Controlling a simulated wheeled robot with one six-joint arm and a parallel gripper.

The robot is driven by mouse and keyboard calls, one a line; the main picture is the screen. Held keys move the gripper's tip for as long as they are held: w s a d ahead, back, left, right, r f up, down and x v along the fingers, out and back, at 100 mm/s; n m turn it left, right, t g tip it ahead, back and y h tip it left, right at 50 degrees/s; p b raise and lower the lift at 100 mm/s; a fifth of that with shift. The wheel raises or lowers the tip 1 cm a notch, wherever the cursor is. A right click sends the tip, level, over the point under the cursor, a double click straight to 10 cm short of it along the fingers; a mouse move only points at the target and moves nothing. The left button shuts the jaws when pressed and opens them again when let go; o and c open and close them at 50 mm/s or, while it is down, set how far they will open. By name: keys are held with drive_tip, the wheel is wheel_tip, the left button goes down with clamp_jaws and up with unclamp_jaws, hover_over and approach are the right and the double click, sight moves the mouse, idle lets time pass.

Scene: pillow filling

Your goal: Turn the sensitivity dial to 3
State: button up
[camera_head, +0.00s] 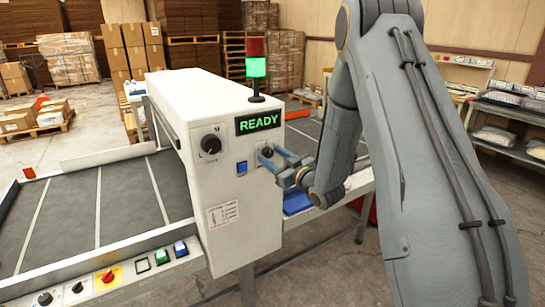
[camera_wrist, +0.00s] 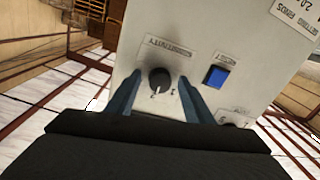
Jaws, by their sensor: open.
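The sensitivity dial (camera_wrist: 159,79) is a round black knob on the white machine panel, under a small label reading SENSITIVITY in the wrist view. A pale pointer mark shows at its lower edge in that view; the scale figures around it are too small to read. My gripper (camera_wrist: 159,82) is open, with one blue finger on each side of the dial. Whether the fingers touch it I cannot tell. In the head view, my gripper (camera_head: 270,156) reaches the panel from the right, and its fingers partly hide the dial (camera_head: 267,151).
A blue button (camera_wrist: 216,76) sits beside the dial. The white machine (camera_head: 190,100) has a lit green READY display (camera_head: 258,122), another black dial (camera_head: 211,143), and a red and green signal lamp (camera_head: 256,66). A conveyor (camera_head: 75,205) runs left, with buttons along its front rail.

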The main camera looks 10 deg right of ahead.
drive_tip(key=c, duration=1)
drive_tip(key=shift+c, duration=0.2)
drive_tip(key=shift+m, duration=0.3)
drive_tip(key=m+b, duration=0.1)
drive_tip(key=m, duration=0.4)
drive_tip(key=shift+a+f+m+b, duration=0.1)
drive_tip(key=shift+m+b, duration=0.2)
drive_tip(key=shift+b, duration=0.05)
drive_tip(key=m, duration=0.6)
drive_tip(key=shift+s+a+t+b, duration=0.1)
drive_tip(key=shift+t+b, duration=0.2)
drive_tip(key=shift+b, duration=0.05)
